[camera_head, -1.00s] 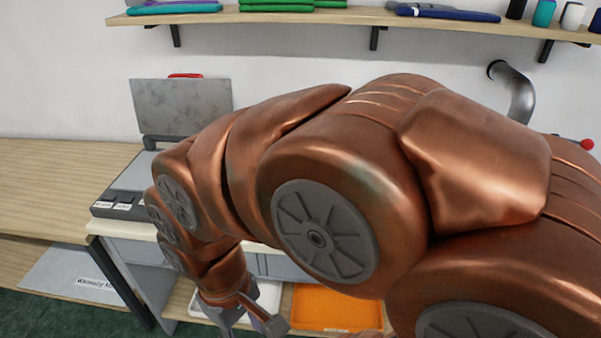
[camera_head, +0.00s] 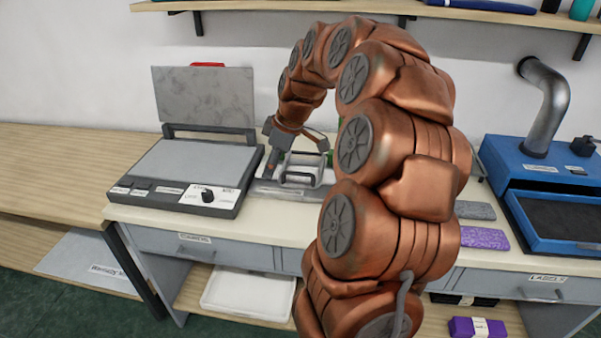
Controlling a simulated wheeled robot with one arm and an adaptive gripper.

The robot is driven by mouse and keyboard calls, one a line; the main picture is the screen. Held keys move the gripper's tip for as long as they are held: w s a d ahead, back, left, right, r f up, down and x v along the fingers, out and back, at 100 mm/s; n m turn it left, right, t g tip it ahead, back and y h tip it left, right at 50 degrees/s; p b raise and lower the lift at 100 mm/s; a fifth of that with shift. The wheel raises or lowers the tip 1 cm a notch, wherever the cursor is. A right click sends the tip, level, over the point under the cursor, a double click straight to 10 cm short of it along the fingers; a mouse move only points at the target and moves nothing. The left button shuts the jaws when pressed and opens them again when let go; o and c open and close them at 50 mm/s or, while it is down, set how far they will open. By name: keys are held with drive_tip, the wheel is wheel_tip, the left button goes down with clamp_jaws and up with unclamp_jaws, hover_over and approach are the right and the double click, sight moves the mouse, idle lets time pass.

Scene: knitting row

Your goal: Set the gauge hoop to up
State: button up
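My gripper (camera_head: 300,149) is above the bench in the middle of the camera_head view, pointing down with its fingers spread apart. Below it and close to it is a light grey, loop-shaped frame (camera_head: 303,183), which looks like the gauge hoop. It sits on a low grey device with a small label on its front edge. The loop looks low over the device, but its exact angle is unclear. I cannot tell whether a finger touches it. My arm hides the device's right side.
Left of the gripper stands a flat grey press (camera_head: 195,160) with a raised lid and a front dial (camera_head: 208,196). A blue machine (camera_head: 530,165) with a grey duct is at the right. Grey and purple blocks (camera_head: 484,238) lie right of my arm. A shelf runs above.

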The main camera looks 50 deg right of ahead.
drive_tip(key=t+h, duration=0.1)
approach(300, 174)
drive_tip(key=shift+n, duration=0.3)
drive_tip(key=shift+w+p+x, duration=0.15)
drive_tip(key=shift+p+x, duration=0.3)
drive_tip(key=shift+x, duration=1.65)
drive_tip(key=shift+w+p+x, duration=0.15)
drive_tip(key=shift+p+x, duration=0.25)
drive_tip(key=shift+x, duration=1.65)
drive_tip(key=shift+r, duration=0.1)
clamp_jaws()
